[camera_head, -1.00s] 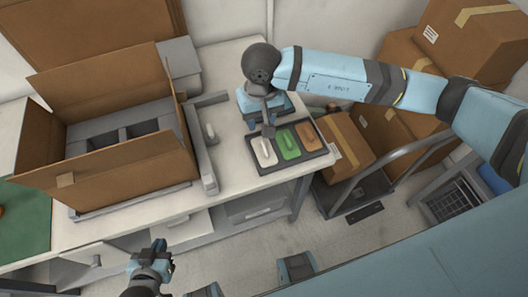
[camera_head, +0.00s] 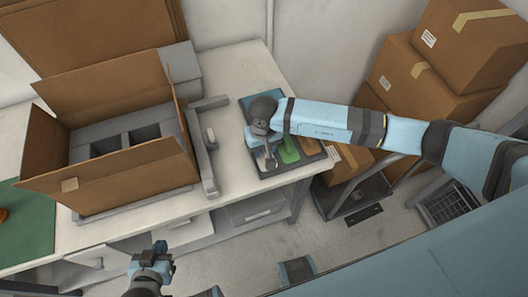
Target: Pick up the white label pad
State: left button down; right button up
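The dark tray (camera_head: 296,163) lies near the right end of the table and holds flat pads side by side. The white label pad (camera_head: 262,162) is in its left part, mostly hidden by my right gripper. A green pad (camera_head: 289,151) and a brown pad (camera_head: 308,146) lie to its right. My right gripper (camera_head: 268,161) points down at the white pad; whether its fingers are open or closed on it is too small to tell. My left gripper (camera_head: 160,246) is low in front of the table, away from the tray, and its finger opening is unclear.
An open cardboard box (camera_head: 125,180) with grey inserts stands on the left of the white table (camera_head: 238,60). A grey bracket-like fixture (camera_head: 201,150) is between box and tray. Stacked cartons (camera_head: 420,90) and a cart stand at the right.

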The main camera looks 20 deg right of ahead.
jog(key=shift+f, duration=0.3)
grip_shut()
jog(key=shift+r, duration=0.1)
notch_tip(320, 180, up, 20)
jog(key=b, duration=0.2)
dwell(0.3)
jog(key=c, duration=0.6)
grip_release()
grip_shut()
